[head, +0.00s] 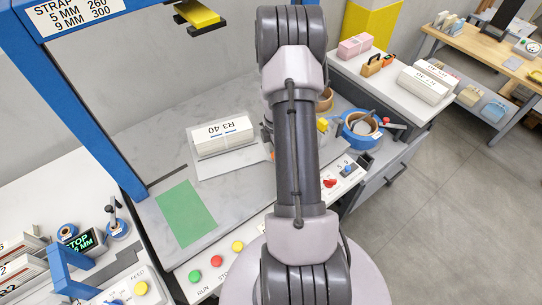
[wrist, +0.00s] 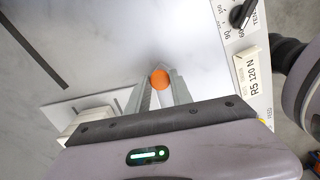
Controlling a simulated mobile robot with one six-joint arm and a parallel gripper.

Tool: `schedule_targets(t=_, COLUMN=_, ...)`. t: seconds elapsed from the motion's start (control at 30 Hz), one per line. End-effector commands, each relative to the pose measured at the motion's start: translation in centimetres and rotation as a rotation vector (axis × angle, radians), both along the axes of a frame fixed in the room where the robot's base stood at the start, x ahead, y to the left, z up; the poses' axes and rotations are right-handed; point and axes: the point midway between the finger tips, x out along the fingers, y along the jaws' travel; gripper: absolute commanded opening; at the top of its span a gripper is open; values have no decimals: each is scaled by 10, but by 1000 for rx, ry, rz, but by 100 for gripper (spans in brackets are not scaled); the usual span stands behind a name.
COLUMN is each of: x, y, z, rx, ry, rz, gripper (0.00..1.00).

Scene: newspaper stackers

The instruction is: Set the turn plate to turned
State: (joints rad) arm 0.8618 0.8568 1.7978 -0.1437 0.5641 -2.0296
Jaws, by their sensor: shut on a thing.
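The turn plate (head: 212,168) is a pale flat plate on the grey work table in the head view. A white bundle labelled R3 40 (head: 222,137) lies on it. Part of the plate (wrist: 62,112) also shows at the left of the wrist view, with the bundle's white end (wrist: 80,124) near my gripper housing. An orange round knob (wrist: 160,79) sits between the tips of my gripper (wrist: 161,88), which is shut on it. In the head view my arm hides most of the gripper. How the knob joins the plate is hidden.
A green mat (head: 186,215) lies at the table's front left. A blue strapping frame (head: 85,105) rises on the left. A blue tape roll (head: 360,128) and a control panel (head: 338,182) are right of my arm. A dial (wrist: 241,15) shows in the wrist view.

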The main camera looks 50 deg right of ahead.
Motion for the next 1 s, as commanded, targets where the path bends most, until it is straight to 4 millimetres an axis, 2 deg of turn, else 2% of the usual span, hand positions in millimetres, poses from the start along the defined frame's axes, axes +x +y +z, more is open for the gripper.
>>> schedule_targets(t=0.43, x=13, y=-37, z=1, rx=-1, ry=-1, rz=189, gripper=0)
schedule_targets(t=1.0, x=22, y=-53, z=1, rx=-1, ry=0, rz=282, gripper=0)
